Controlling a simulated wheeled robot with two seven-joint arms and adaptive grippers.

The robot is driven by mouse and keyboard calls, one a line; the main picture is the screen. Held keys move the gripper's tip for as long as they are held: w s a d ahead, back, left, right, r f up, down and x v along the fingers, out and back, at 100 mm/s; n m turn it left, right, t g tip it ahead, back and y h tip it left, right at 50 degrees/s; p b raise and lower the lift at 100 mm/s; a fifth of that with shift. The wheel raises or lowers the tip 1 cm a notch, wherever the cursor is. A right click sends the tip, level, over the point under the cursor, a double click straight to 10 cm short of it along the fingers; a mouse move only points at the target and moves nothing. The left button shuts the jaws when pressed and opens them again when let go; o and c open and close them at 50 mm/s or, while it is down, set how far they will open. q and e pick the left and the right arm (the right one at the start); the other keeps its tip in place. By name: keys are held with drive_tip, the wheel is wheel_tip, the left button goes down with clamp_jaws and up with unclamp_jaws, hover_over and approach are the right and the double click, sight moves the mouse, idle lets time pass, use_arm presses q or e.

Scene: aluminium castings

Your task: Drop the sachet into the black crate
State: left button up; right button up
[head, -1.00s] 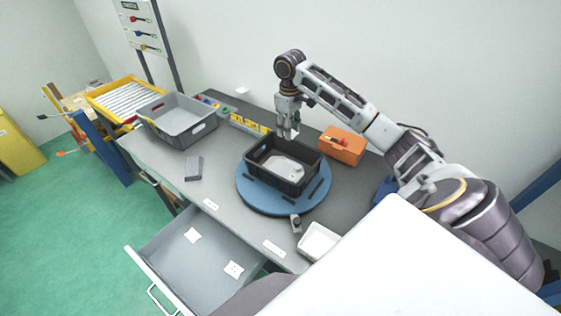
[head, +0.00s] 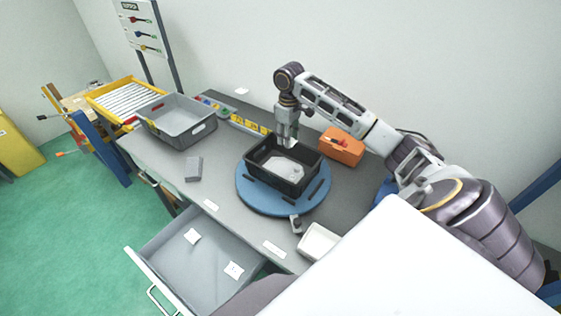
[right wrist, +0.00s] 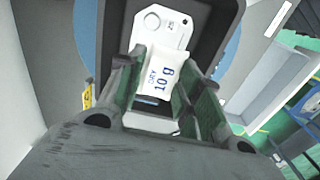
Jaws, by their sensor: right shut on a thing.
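The black crate (head: 264,177) stands on a round blue turntable (head: 249,198) on the bench. A pale grey part (head: 282,169) lies inside it, and this also shows in the right wrist view (right wrist: 157,26). My right gripper (head: 288,145) is over the far side of the crate, pointing down. In the right wrist view it is shut on the white sachet (right wrist: 163,74), printed "DRY 10 g", with the crate around and beyond it. The sachet is hard to make out in the head view. My left gripper is not in view.
An orange box (head: 342,149) stands right of the crate. A grey bin (head: 178,124) stands at the left back, and a small grey block (head: 194,168) lies nearer. A white tray (head: 318,243) is at the front. An open drawer (head: 207,262) sticks out at the front left.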

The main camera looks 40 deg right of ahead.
drive_tip(key=shift+f, duration=1.3)
drive_tip(key=o, duration=0.9)
drive_tip(key=shift+r, duration=6)
drive_tip(key=shift+f, duration=0.1)
